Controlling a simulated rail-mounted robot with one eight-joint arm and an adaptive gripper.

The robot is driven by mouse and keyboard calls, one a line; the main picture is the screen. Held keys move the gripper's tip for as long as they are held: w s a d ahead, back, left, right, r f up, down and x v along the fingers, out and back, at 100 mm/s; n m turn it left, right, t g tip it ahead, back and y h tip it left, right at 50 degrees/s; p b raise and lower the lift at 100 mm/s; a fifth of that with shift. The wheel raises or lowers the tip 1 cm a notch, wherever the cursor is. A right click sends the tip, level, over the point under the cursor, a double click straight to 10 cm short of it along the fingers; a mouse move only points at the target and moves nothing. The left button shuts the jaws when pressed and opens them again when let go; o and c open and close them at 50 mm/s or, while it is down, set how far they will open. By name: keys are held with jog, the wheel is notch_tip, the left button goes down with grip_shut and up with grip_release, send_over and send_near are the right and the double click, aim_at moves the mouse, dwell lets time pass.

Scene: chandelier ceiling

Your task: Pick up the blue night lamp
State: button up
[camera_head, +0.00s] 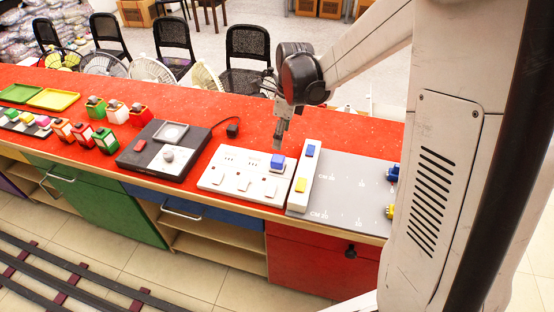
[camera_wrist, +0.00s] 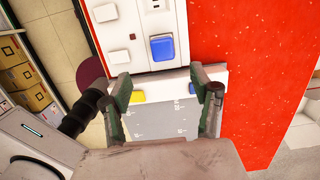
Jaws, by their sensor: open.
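A blue block-like piece, which looks like the blue night lamp (camera_head: 277,161), sits in the right end of a white socket board (camera_head: 226,180) on the red counter. In the wrist view the blue lamp (camera_wrist: 162,47) is upright on the board, just beyond the fingertips and centred between them. My gripper (camera_head: 281,132) hangs above and slightly behind the lamp in the head view. In the wrist view my gripper (camera_wrist: 164,88) is open, with its two fingers wide apart and nothing between them held. The fingers hide part of the white strip.
A white strip (camera_head: 302,178) with a blue and a yellow (camera_head: 300,184) piece lies right of the board, beside a grey panel (camera_head: 345,192). A black-grey device (camera_head: 165,150) stands left. Small coloured boxes and trays (camera_head: 53,99) lie farther left.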

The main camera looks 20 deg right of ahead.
aim_at(278, 158)
jog(key=f, duration=0.7)
jog(key=shift+w+a+f, duration=0.25)
jog(key=shift+a, duration=0.1)
jog(key=shift+w+f+p, duration=0.15)
jog(key=shift+f+p, duration=0.05)
jog(key=shift+f, duration=1.15)
jog(key=shift+w+f+p, duration=0.1)
jog(key=shift+f+p, duration=0.05)
jog(key=shift+f, duration=1.15)
jog(key=shift+c, duration=0.5)
jog(key=c, duration=1.3)
jog(key=shift+o, duration=0.2)
jog(key=shift+r, duration=0.15)
